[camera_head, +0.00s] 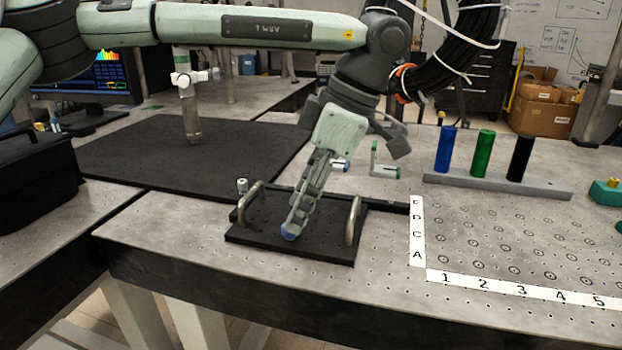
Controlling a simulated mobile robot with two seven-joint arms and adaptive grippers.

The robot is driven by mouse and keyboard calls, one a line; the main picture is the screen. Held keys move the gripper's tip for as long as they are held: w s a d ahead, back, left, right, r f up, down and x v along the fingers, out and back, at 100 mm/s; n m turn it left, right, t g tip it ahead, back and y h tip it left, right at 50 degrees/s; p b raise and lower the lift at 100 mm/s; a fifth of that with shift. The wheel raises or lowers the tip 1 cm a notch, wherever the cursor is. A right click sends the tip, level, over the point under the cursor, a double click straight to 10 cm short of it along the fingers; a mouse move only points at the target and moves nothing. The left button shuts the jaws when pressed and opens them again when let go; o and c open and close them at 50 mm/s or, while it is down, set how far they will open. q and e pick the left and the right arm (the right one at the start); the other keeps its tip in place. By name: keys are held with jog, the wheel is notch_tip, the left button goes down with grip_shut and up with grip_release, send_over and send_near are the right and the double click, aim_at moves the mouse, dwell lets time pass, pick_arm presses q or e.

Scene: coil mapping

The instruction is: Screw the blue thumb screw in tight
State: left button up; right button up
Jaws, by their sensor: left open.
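The blue thumb screw (288,236) is a small blue spot low on the black plate (330,248), which has two metal handles and lies on the metal table. My left gripper (291,229) points down from above, with its fingertips right at the screw and hiding most of it. The gripper is open around or just beside the screw; I cannot tell whether a finger touches it. How deep the screw sits is hidden. My right gripper is out of view.
The handles (354,221) and (250,203) rise on either side of my gripper. A small silver knob (242,185) stands behind the plate. A rack (490,180) with blue, green and black cylinders stands at right, behind a lettered and numbered hole grid. A black mat (130,155) lies behind left.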

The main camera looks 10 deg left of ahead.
aim_at(291, 236)
pick_arm(q)
jog(key=shift+x, duration=1.45)
grip_shut()
jog(key=m+t, duration=0.1)
jog(key=m, duration=0.2)
jog(key=m+t, duration=0.1)
jog(key=m, duration=0.1)
jog(key=shift+s+f+m, duration=0.1)
jog(key=shift+s+m, duration=0.1)
jog(key=shift+m, duration=0.2)
jog(key=m+t, duration=0.1)
jog(key=m, duration=0.1)
jog(key=m+t+h, duration=0.1)
jog(key=m, duration=0.2)
jog(key=shift+a+m, duration=0.1)
jog(key=shift+m, duration=0.2)
grip_release()
jog(key=shift+f, duration=0.1)
